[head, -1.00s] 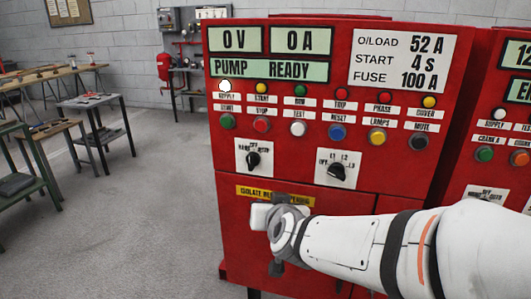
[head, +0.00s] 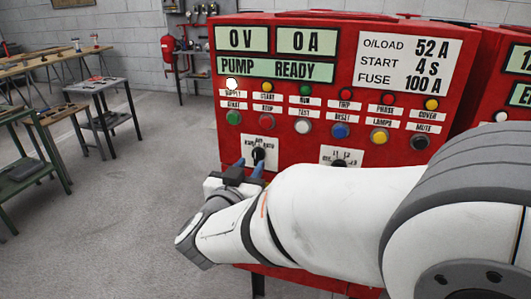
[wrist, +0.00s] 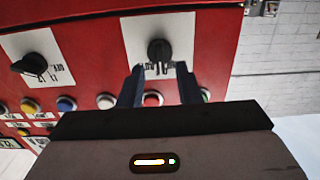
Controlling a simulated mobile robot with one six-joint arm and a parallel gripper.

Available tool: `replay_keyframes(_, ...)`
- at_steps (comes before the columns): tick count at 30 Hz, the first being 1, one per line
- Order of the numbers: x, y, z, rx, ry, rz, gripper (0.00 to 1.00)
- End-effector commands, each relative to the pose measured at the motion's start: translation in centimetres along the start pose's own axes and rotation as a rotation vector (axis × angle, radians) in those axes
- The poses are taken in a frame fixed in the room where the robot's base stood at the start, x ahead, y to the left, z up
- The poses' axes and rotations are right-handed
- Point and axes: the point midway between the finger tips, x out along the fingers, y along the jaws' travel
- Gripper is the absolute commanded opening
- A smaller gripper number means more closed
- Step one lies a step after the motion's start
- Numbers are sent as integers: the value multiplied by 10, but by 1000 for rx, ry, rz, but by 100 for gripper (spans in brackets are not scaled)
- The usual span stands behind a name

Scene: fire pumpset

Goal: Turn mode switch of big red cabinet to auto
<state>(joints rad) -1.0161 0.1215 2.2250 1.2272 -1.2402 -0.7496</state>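The big red cabinet (head: 300,153) stands in front of me with a display reading PUMP READY. The mode switch (head: 258,154) is a black knob on a white plate at the cabinet's lower left. It also shows in the wrist view (wrist: 159,51), roughly upright there; its exact setting is too small to read. My gripper (head: 249,165) is open and empty just in front of the switch. In the wrist view its two fingers (wrist: 159,68) point at the knob, one toward each side, with no clear contact.
A second black rotary switch (head: 339,161) sits to the right, partly hidden by my arm. Rows of coloured buttons and lamps (head: 303,127) lie above the switches. Another red cabinet (head: 488,75) adjoins on the right. Work tables (head: 95,85) stand left, with open floor between.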

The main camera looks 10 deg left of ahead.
Motion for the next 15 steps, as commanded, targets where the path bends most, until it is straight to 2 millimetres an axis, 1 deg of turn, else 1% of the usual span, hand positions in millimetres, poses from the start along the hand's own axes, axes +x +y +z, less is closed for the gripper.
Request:
replay_keyframes(1, 9, 1, 0, -1, 0, 4, 31)
replay_keyframes(6, 26, 0, 0, -1, 0, 1, 31)
replay_keyframes(10, 30, 0, 0, -1, -1, -1, 31)
replay_keyframes(15, 30, 0, 0, 0, 0, -2, 31)
